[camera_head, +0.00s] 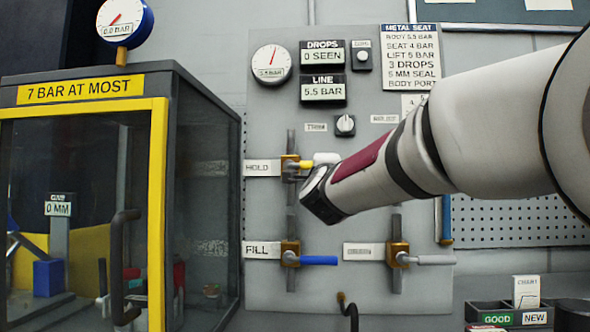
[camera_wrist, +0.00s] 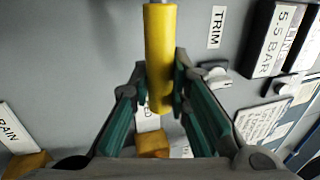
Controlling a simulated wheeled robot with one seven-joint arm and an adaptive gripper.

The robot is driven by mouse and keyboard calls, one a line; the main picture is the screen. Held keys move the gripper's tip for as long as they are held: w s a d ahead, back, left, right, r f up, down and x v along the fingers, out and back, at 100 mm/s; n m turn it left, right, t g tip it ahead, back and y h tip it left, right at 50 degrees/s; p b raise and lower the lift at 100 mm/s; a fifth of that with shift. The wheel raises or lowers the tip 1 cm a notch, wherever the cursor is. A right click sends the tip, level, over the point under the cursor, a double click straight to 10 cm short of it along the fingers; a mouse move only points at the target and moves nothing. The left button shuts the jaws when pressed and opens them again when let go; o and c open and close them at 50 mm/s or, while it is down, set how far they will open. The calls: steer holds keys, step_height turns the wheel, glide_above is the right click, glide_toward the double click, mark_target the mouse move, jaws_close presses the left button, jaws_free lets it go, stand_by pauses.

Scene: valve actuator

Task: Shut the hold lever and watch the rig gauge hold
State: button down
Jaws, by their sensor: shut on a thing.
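The hold lever is on the grey panel beside the HOLD label (camera_head: 263,168). Its yellow handle (camera_head: 306,164) points right from a brass valve body (camera_head: 289,166), across the vertical pipe. In the wrist view the yellow handle (camera_wrist: 160,45) lies between the fingers of my gripper (camera_wrist: 161,75), which is shut on it. In the head view my wrist hides most of the fingers and part of the lever. A round gauge (camera_head: 271,63) on the panel reads about 5.4 BAR. A blue-rimmed gauge (camera_head: 125,22) on the cabinet reads 0.0 BAR.
The blue fill lever (camera_head: 318,260) and a grey-handled lever (camera_head: 425,259) are below, both pointing right. The LINE display (camera_head: 323,88) reads 5.5 BAR and the DROPS display (camera_head: 323,52) reads 0 SEEN. A yellow-framed cabinet (camera_head: 158,210) stands left. A TRIM knob (camera_head: 345,125) is above my wrist.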

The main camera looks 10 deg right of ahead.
steer(key=shift+f, duration=0.25)
steer(key=c, duration=1.5)
jaws_free()
steer(key=shift+r, duration=0.1)
steer(key=shift+s+a, duration=0.15)
steer(key=shift+s, duration=0.25)
steer(key=v, duration=1.1)
steer(key=shift+a, duration=0.1)
